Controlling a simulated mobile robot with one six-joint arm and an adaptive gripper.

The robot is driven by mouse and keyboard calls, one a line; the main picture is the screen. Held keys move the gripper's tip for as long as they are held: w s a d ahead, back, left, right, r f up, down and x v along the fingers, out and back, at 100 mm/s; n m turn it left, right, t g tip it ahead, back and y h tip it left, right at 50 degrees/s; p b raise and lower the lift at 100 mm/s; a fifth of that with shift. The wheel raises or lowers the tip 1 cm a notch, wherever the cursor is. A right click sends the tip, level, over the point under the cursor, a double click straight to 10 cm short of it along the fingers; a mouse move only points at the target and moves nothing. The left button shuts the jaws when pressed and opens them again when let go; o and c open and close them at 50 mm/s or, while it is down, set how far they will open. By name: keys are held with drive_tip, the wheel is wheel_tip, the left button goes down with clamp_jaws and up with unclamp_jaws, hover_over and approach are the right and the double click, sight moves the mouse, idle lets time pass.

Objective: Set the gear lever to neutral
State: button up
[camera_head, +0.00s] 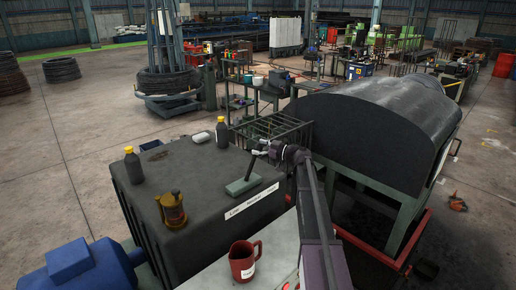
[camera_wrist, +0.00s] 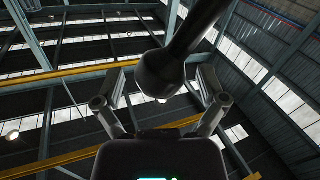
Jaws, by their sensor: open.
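The gear lever (camera_head: 250,168) rises from a grey-green slotted base (camera_head: 243,187) on top of a dark machine box. It leans up and to the right in the head view. A white label (camera_head: 252,201) with small writing, too small to read surely, runs along the box's edge before it. My gripper (camera_head: 261,148) is open at the lever's top end. In the wrist view, the lever's dark rounded knob (camera_wrist: 160,72) shows between the spread fingers of my gripper (camera_wrist: 163,90). I cannot tell whether either finger touches it.
Two yellow-capped dark bottles (camera_head: 133,166) (camera_head: 221,133), a brown oil can (camera_head: 172,210) and a white object (camera_head: 200,139) stand on the box (camera_head: 205,190). A red mug (camera_head: 243,262) is in front. A large dark drum (camera_head: 375,130) stands right of my arm.

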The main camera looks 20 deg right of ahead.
clamp_jaws()
drive_tip(key=shift+s+d, duration=0.1)
drive_tip(key=shift+d, duration=0.05)
drive_tip(key=shift+r+p, duration=0.15)
drive_tip(key=shift+p, duration=0.15)
